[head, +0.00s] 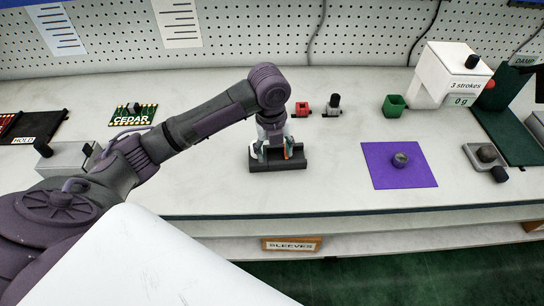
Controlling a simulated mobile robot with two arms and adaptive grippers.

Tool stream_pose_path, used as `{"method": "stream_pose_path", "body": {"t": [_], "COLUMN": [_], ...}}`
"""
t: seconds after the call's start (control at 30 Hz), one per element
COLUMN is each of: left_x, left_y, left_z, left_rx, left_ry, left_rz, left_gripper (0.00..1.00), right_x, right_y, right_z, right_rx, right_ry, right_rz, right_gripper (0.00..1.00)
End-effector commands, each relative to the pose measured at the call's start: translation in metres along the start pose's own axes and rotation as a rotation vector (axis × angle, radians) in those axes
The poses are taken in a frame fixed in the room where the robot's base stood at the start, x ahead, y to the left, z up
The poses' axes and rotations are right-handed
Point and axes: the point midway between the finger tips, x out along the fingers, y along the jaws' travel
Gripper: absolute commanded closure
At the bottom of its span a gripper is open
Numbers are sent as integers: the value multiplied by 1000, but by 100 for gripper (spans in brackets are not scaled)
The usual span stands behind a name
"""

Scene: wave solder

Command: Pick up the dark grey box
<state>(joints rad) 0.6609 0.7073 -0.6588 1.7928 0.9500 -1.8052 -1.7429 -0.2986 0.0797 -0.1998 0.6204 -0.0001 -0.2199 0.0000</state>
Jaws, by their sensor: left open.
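A low, dark grey box (278,167) sits on the pale bench, near its front edge in the middle of the head view. My left gripper (276,150) reaches in from the left and points down at the box. Its fingers are apart and overlap the box in the picture, hiding part of its top and inside. I cannot tell whether the fingers touch it. My right gripper is not in view.
A CEDAR board (147,113) lies left. Bench is clear beside the box.

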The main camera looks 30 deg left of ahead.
Motion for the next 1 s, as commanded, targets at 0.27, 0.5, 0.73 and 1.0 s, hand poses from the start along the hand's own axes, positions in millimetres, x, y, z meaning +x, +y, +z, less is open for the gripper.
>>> {"method": "stream_pose_path", "body": {"t": [0.27, 0.5, 0.73, 1.0], "left_x": [-83, -76, -30, -6], "left_y": [28, 34, 37, 37], "left_z": [72, 77, 76, 76], "left_rx": [332, 383, 383, 382], "left_ry": [23, 39, 38, 35], "left_rz": [62, 66, 64, 63], "left_gripper": [35, 35, 35, 35], "right_x": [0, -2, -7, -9], "right_y": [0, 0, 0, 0], "right_z": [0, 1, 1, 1], "right_rx": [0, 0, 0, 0], "right_ry": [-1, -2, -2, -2], "right_rz": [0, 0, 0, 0], "right_gripper": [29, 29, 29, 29]}}
